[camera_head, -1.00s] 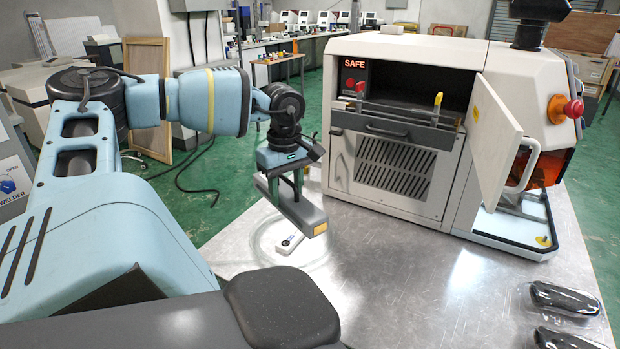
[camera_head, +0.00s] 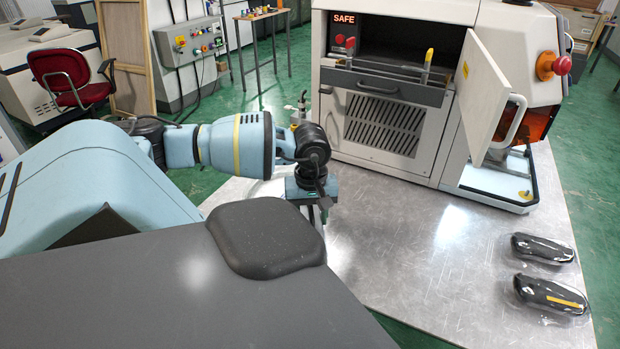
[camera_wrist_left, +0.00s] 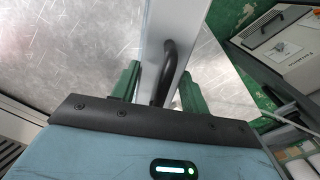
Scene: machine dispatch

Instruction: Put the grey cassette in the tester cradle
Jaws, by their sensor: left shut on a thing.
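My left gripper (camera_head: 316,205) is low over the metal table, left of the white machine, and partly hidden behind my dark body pad in the head view. In the left wrist view its green fingers (camera_wrist_left: 160,82) are shut on the black handle of the grey cassette (camera_wrist_left: 176,22), a long pale bar. In the head view the cassette is mostly hidden. The white machine (camera_head: 337,130) shows a lit SAFE sign and an open bay. A dark drawer front (camera_head: 385,86) with red and yellow upright parts crosses the bay; I cannot tell for sure that it is the cradle.
The machine's door (camera_head: 482,88) stands open toward me on the right. Two wrapped dark packs (camera_head: 543,248) (camera_head: 550,294) lie at the table's right edge. The metal table (camera_head: 430,240) between is clear. A red chair (camera_head: 62,80) stands far left.

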